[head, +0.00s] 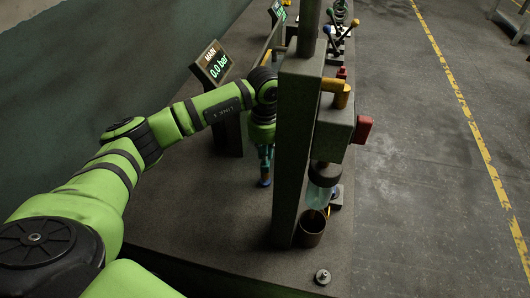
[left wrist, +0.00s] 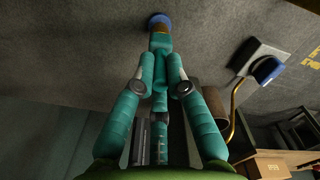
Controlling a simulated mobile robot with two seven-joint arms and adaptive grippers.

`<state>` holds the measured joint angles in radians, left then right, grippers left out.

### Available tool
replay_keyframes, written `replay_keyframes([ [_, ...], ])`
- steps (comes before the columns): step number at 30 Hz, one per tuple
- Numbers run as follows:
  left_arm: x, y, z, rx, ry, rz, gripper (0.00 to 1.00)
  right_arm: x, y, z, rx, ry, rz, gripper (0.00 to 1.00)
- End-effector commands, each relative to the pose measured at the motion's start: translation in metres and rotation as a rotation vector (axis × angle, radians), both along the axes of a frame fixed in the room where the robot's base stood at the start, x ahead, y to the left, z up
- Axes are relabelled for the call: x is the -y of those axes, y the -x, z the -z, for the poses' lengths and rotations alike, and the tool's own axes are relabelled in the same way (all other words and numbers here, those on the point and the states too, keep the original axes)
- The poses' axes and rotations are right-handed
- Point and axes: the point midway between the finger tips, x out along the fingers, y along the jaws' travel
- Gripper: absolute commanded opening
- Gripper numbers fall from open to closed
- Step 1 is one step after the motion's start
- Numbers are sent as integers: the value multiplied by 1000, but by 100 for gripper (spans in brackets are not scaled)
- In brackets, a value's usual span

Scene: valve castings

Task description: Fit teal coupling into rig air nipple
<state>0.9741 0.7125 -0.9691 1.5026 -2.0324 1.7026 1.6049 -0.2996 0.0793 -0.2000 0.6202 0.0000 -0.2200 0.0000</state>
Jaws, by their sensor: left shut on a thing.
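My left gripper (head: 264,150) hangs fingers-down on the left of the rig's grey post (head: 290,150). The coupling has a brass-coloured band and a blue end (left wrist: 159,20) that points away from the palm. In the head view this blue end (head: 264,183) is low near the dark bench top; I cannot tell whether it touches. I cannot make out the rig air nipple for certain. My right gripper is not in view.
The rig carries a yellow pipe (head: 337,91), a red knob (head: 363,130) and a clear bowl (head: 321,190). A gauge display (head: 213,64) reading 0.0 bar stands behind my arm. The front left bench top is clear.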

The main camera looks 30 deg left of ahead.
Motion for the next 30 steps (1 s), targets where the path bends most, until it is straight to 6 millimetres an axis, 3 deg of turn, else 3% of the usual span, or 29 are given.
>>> replay_keyframes([
  [1,0,0,2,-1,0,1,22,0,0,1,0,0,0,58],
  [3,0,1,2,-3,1,1,42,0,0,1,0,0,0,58],
  [12,0,2,3,-7,-1,1,42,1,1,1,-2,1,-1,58],
  [16,0,1,-5,-5,0,1,42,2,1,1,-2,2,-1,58],
  [30,0,1,-98,4,0,1,42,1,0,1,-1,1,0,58],
])
